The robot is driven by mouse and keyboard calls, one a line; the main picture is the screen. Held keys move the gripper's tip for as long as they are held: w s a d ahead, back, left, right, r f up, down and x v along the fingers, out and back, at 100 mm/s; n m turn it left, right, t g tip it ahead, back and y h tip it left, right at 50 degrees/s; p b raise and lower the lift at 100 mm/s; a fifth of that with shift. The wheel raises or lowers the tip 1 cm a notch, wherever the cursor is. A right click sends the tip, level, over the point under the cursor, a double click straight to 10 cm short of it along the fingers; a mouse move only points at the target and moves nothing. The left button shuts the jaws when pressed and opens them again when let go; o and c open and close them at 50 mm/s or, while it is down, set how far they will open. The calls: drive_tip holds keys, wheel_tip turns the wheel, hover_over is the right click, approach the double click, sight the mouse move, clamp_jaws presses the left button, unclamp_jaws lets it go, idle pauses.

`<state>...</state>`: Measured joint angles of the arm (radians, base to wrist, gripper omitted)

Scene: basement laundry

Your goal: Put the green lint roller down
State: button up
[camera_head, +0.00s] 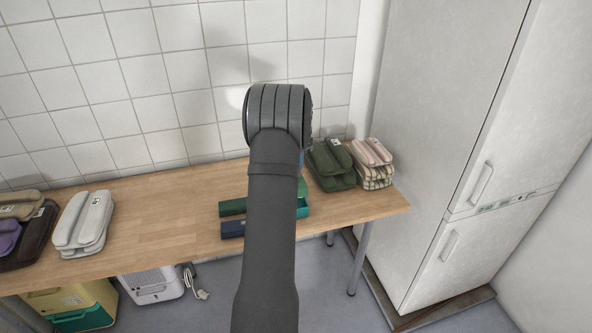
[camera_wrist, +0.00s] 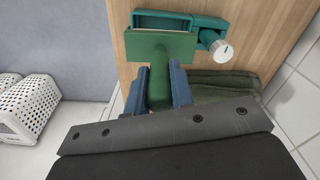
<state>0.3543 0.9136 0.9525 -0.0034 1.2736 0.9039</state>
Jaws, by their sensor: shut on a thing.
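The green lint roller (camera_wrist: 160,48) shows in the wrist view, with a flat rectangular head and a rounded handle. My gripper (camera_wrist: 160,86) is shut on the handle, its blue fingers on either side. The head points away from the gripper and overlaps the near edge of a teal open holder (camera_wrist: 180,15). I cannot tell whether the roller touches anything below it. In the head view my arm hides the held roller and most of the gripper; only a bit of a blue finger (camera_head: 302,158) shows.
The wooden table (camera_head: 165,205) holds a teal box (camera_head: 303,207), a dark green piece (camera_head: 232,207), a navy piece (camera_head: 232,230) and folded green cloths (camera_head: 330,168). A teal cylinder with a silver end (camera_wrist: 222,49) is beside the holder. The table's left-middle is clear. A fridge (camera_head: 440,130) stands right.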

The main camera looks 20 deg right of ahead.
drive_tip(key=shift+w+f, duration=0.1)
drive_tip(key=shift+f, duration=1.9)
drive_tip(key=shift+f, duration=0.65)
drive_tip(key=o, duration=0.9)
wheel_tip(320, 180, up, 13)
drive_tip(key=shift+a+r, duration=0.1)
drive_tip(key=shift+r, duration=0.05)
